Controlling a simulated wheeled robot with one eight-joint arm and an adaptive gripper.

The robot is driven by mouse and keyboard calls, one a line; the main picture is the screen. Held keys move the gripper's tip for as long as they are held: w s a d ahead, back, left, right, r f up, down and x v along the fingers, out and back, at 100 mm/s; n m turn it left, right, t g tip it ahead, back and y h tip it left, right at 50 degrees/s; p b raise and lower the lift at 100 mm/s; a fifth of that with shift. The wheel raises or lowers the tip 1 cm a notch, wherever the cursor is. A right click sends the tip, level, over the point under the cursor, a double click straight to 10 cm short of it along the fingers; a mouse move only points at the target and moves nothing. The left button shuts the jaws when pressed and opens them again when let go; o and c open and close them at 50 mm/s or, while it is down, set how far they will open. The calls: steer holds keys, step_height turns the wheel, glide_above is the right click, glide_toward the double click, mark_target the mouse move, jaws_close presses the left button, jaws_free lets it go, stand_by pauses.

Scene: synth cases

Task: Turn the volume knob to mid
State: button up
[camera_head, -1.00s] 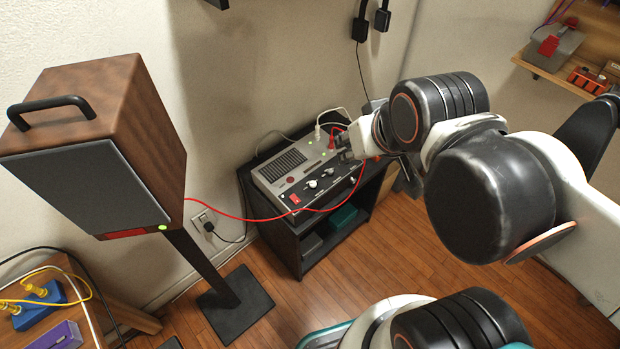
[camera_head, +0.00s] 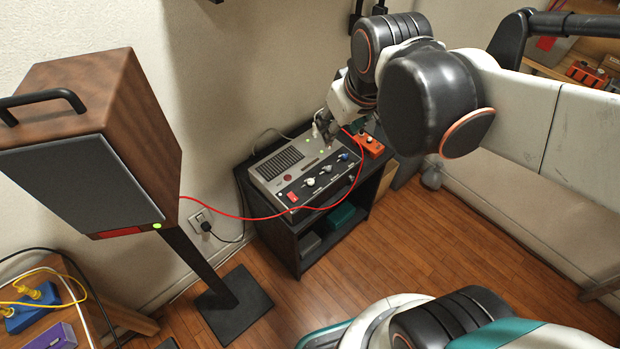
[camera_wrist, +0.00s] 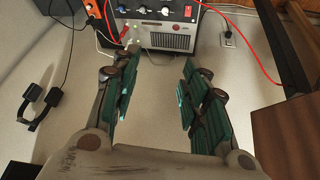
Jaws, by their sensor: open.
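A grey audio console (camera_head: 285,165) sits on a black stand. Its sloped dark front panel carries a row of knobs: a left knob (camera_head: 309,182), a middle knob (camera_head: 326,169) and a right knob (camera_head: 343,157). I cannot read the labels, so I cannot tell which is volume. In the wrist view the console (camera_wrist: 160,30) is upside down at the top, with its knobs (camera_wrist: 165,11) along the upper edge. My gripper (camera_head: 327,129) is over the console's back right part, apart from the knobs. In the wrist view my gripper (camera_wrist: 158,82) is open and empty, its green-padded fingers spread.
A red cable (camera_head: 268,218) loops across the console's front to a tall wooden speaker (camera_head: 130,110). An orange box (camera_head: 369,144) sits right of the console. The wall is close behind. Open floor (camera_head: 410,235) lies right of the stand.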

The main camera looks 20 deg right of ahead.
steer(key=w+f+n+g+b, duration=0.3)
steer(key=w+f+n, duration=0.1)
steer(key=w+f, duration=0.75)
steer(key=n+g+b, duration=0.1)
steer(key=n+g, duration=0.1)
steer(key=n, duration=0.1)
glide_above(311, 181)
step_height(311, 181, down, 14)
step_height(311, 181, down, 14)
steer(key=b, duration=0.5)
steer(key=shift+w+f+b, duration=0.1)
steer(key=shift+f+b, duration=0.15)
steer(key=shift+b, duration=0.1)
jaws_close()
